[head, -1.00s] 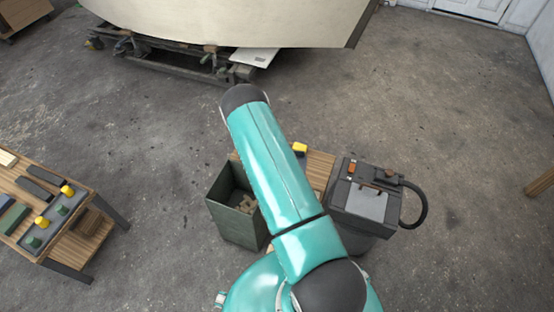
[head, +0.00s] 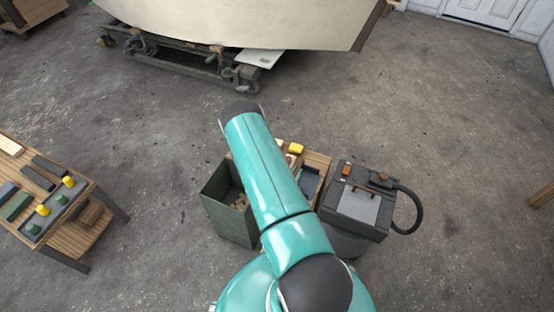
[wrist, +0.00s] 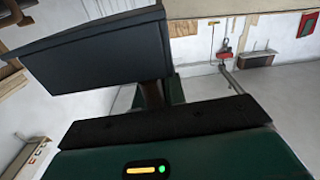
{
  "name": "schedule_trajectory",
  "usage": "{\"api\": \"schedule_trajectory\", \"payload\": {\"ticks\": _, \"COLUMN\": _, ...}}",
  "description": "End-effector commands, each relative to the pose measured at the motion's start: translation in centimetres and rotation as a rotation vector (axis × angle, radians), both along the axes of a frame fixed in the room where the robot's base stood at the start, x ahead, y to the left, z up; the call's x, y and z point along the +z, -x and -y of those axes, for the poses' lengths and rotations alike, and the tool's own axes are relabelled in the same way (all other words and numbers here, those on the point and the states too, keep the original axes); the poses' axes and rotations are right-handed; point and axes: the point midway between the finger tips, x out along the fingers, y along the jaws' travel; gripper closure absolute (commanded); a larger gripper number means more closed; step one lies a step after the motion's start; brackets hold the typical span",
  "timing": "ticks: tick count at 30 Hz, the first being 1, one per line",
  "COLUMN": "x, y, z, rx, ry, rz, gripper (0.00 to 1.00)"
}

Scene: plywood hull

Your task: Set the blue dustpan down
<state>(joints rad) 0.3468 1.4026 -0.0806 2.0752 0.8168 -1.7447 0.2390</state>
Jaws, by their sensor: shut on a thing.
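The blue dustpan (wrist: 100,55) fills the upper left of the wrist view as a dark, blue-grey pan, tilted in the picture. Its brownish handle runs down from the pan to my gripper (wrist: 155,98), which is shut on it. The green housing of my gripper covers the bottom of the wrist view. In the head view my arm hides the gripper. A dark blue patch, which looks like part of the dustpan (head: 309,181), shows just right of my arm over the wooden bench (head: 318,160). I cannot tell whether it touches the bench top.
A green bin (head: 228,205) with scraps stands left of the bench, and a grey shop vacuum (head: 358,205) with a hose stands right. A yellow-topped thing (head: 296,149) lies on the bench. Another table (head: 60,215) with tools is at left. A boat hull (head: 240,20) is behind.

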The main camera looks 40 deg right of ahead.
Motion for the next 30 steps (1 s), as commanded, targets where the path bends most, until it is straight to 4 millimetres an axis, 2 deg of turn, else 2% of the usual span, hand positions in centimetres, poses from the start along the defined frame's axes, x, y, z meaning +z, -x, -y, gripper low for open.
{"api": "schedule_trajectory", "payload": {"ticks": 5, "x": -1.0, "y": -1.0, "z": 1.9, "rx": -0.012, "ry": 0.002, "rz": 0.003, "gripper": 1.00}}
{"api": "schedule_trajectory", "payload": {"ticks": 14, "x": -4.0, "y": -4.9, "z": 7.3, "rx": -0.012, "ry": 0.002, "rz": 0.003, "gripper": 1.00}}
{"api": "schedule_trajectory", "payload": {"ticks": 18, "x": -6.6, "y": -6.2, "z": 9.1, "rx": -0.010, "ry": 0.001, "rz": 0.002, "gripper": 1.00}}
{"api": "schedule_trajectory", "payload": {"ticks": 22, "x": -8.5, "y": -7.3, "z": 10.3, "rx": -0.009, "ry": 0.001, "rz": 0.002, "gripper": 1.00}}
{"api": "schedule_trajectory", "payload": {"ticks": 30, "x": -10.7, "y": -8.1, "z": 11.3, "rx": -0.005, "ry": 0.000, "rz": 0.000, "gripper": 1.00}}
